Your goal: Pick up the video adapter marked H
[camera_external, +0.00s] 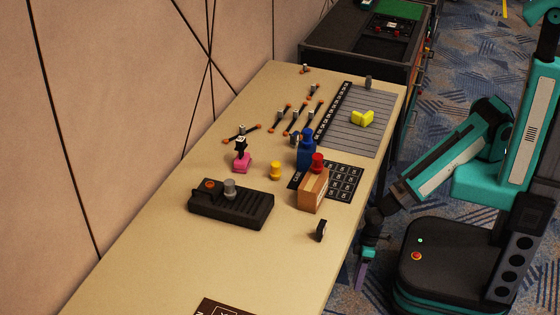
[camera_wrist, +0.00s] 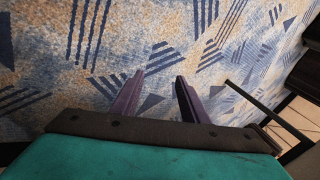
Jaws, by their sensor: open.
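Several small dark pieces with orange ends and grey middles lie on the table in the external view, among them one at the left (camera_external: 241,132) and one farther back (camera_external: 313,91). They may be video adapters, but no letter H is readable, so I cannot tell which is marked H. My gripper (camera_external: 363,270) hangs low beside the table's right edge, apart from these pieces. In the wrist view my gripper (camera_wrist: 160,78) shows two purple fingers spread apart with nothing between them, over patterned carpet.
The long beige table (camera_external: 150,260) holds a black box (camera_external: 230,206), a wooden block (camera_external: 312,190), a blue bottle (camera_external: 306,152), a pink-based stand (camera_external: 242,160), a yellow piece (camera_external: 362,118) on a grey ruled panel (camera_external: 350,140), and a small black block (camera_external: 320,231). The table's near left is mostly clear.

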